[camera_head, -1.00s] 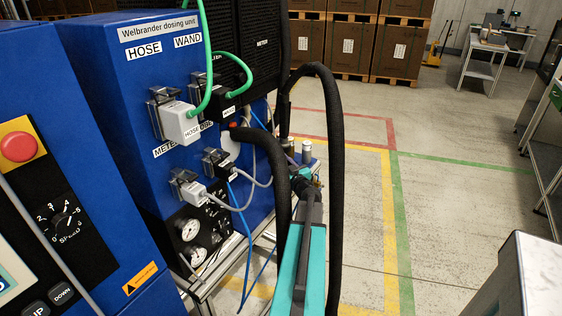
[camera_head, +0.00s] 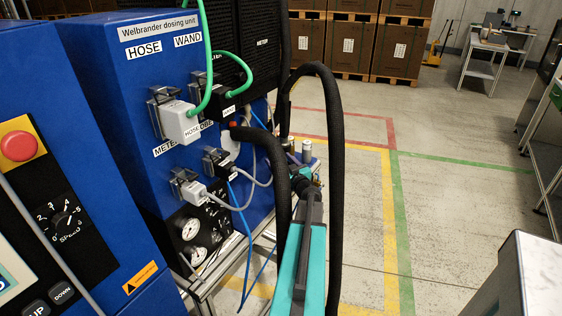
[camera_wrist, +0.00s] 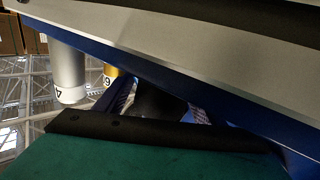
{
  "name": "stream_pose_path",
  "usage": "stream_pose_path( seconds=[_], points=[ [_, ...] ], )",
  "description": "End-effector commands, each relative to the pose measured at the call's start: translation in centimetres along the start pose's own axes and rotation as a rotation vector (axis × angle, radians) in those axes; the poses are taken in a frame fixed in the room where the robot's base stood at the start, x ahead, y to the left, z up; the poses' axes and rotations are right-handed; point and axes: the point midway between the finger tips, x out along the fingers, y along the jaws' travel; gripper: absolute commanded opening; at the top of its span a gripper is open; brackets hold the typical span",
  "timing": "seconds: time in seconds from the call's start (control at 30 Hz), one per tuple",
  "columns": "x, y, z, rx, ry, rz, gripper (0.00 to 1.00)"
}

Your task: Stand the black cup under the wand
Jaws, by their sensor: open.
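In the wrist view a dark rounded shape (camera_wrist: 158,101) shows between a blue edge and a black bar. It may be the black cup, but I cannot tell for sure. My gripper (camera_head: 312,184) is mostly hidden behind my teal arm in the head view, close to the cart beside the blue dosing unit. It is open, and I see nothing held in it. Its fingertips do not show clearly. The wand itself cannot be made out; only WAND labels show on the dosing unit (camera_head: 125,75).
A silver cylinder marked 4 (camera_wrist: 68,74) and a gold one (camera_wrist: 111,76) stand near the dark shape. Silver cylinders (camera_head: 307,151) show beyond my arm. Grey and black plugs with cables (camera_head: 180,122) stick out from the unit. Floor (camera_head: 450,215) at right is open.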

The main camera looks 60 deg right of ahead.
Motion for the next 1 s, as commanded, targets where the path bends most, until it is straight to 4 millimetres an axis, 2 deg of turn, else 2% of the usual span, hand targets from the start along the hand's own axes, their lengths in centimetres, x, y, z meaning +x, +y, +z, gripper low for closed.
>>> stream_pose_path(
  seconds=[0.27, 1.0],
  points=[
    [-2.2, 0.0, 0.1, 0.000, -0.001, 0.003, 0.62],
    [-10.7, 0.0, 0.0, 0.000, 0.000, 0.003, 0.62]
  ],
)
